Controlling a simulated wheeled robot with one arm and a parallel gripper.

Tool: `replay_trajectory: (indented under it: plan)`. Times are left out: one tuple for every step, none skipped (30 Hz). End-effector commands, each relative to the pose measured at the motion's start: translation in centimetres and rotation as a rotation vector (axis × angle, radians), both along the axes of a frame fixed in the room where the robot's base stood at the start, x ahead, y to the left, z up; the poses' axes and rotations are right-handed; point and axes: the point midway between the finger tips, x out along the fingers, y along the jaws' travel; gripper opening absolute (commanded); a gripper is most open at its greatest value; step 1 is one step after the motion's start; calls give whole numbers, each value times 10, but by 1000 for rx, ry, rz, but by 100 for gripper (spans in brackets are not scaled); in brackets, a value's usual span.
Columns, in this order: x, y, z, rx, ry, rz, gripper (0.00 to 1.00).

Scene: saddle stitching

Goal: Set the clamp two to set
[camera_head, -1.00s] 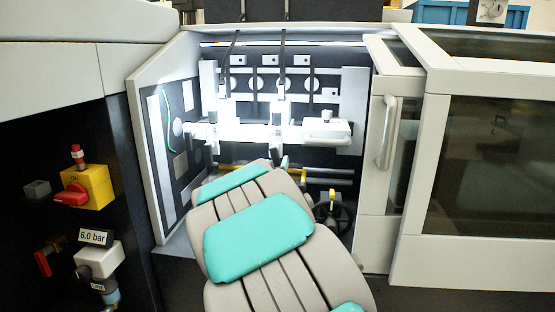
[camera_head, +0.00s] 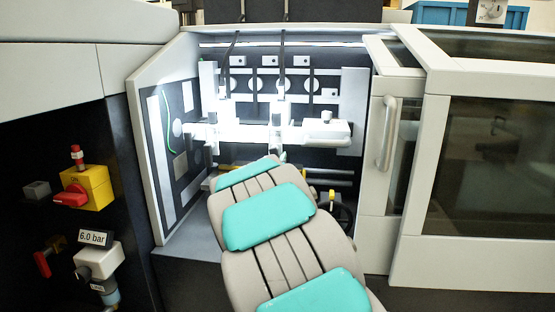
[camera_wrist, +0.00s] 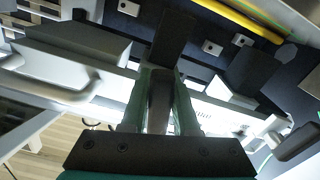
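A lit bay holds a white horizontal rail (camera_head: 242,132) with several white clamp-like fittings. One fitting (camera_head: 275,122) stands mid-rail, straight beyond the end of my arm; no label marks it as clamp two. Another fitting (camera_head: 212,120) is to its left, and a white block (camera_head: 327,129) is to its right. In the wrist view my gripper (camera_wrist: 163,82) has two greenish fingers apart, with a grey lever-like piece (camera_wrist: 160,105) between them. I cannot tell whether the fingers touch it. In the head view my fingertips are mostly hidden by my arm.
The bay's left side panel (camera_head: 150,150) and the door handle (camera_head: 387,133) on the right flank my arm. A yellow bar (camera_wrist: 240,20) crosses the top of the wrist view. A black handwheel (camera_head: 342,212) is low right. A yellow-red switch (camera_head: 85,188) is outside left.

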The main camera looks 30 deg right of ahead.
Motion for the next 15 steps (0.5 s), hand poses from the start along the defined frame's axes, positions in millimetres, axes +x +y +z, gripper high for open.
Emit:
replay_trajectory:
  plan:
    - [0, 0, 0, 0, 0, 0, 22]
    - [0, 0, 0, 0, 0, 0, 18]
    - [0, 0, 0, 0, 0, 0, 14]
    - [0, 0, 0, 0, 0, 0, 10]
    - [0, 0, 0, 0, 0, 0, 7]
    - [0, 0, 0, 0, 0, 0, 2]
    - [0, 0, 0, 0, 0, 0, 0]
    - [0, 0, 0, 0, 0, 0, 0]
    - [0, 0, 0, 0, 0, 0, 0]
    - [0, 0, 0, 0, 0, 0, 0]
    - [0, 0, 0, 0, 0, 0, 0]
    - [0, 0, 0, 0, 0, 0, 0]
    - [0, 0, 0, 0, 0, 0, 0]
    - [0, 0, 0, 0, 0, 0, 0]
    - [0, 0, 0, 0, 0, 0, 0]
